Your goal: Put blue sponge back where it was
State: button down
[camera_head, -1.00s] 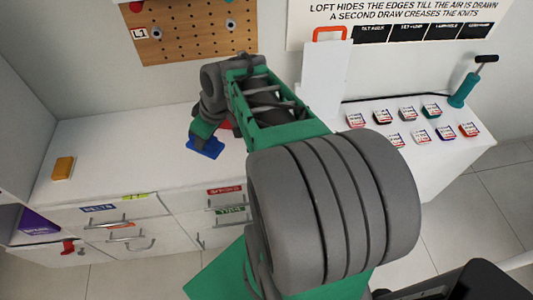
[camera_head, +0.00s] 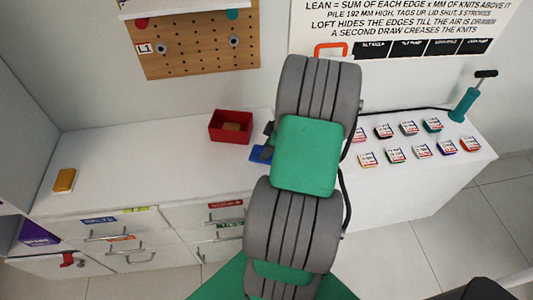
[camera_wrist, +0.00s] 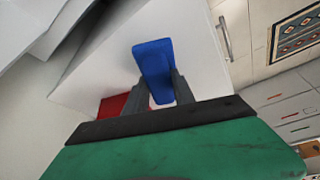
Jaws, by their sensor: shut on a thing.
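The blue sponge (camera_wrist: 154,62) is held between the two fingers of my gripper (camera_wrist: 163,95) in the wrist view. In the head view a blue edge of the sponge (camera_head: 258,154) shows just left of my green arm link, which hides most of my gripper. A red open box (camera_head: 231,126) stands on the white counter to the left of the sponge, with a brownish block (camera_head: 231,127) inside. Part of the red box also shows beside the left finger in the wrist view (camera_wrist: 112,105). I cannot tell how high the sponge is above the counter.
A yellow sponge-like block (camera_head: 65,181) lies at the counter's left end. Several labelled packets (camera_head: 409,128) and a teal pump (camera_head: 465,104) are on the right. A pegboard (camera_head: 196,45) hangs behind. The white counter (camera_head: 150,175) is clear between the yellow block and red box.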

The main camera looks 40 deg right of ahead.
notch_tip(320, 180, down, 3)
jog(key=shift+r+p, duration=0.2)
jog(key=shift+p, duration=0.35)
jog(key=shift+f+b, duration=0.3)
jog(key=shift+f, duration=0.1)
jog(key=c, duration=1.1)
grip_release()
jog(key=shift+r, duration=0.1)
jog(key=shift+o, duration=0.2)
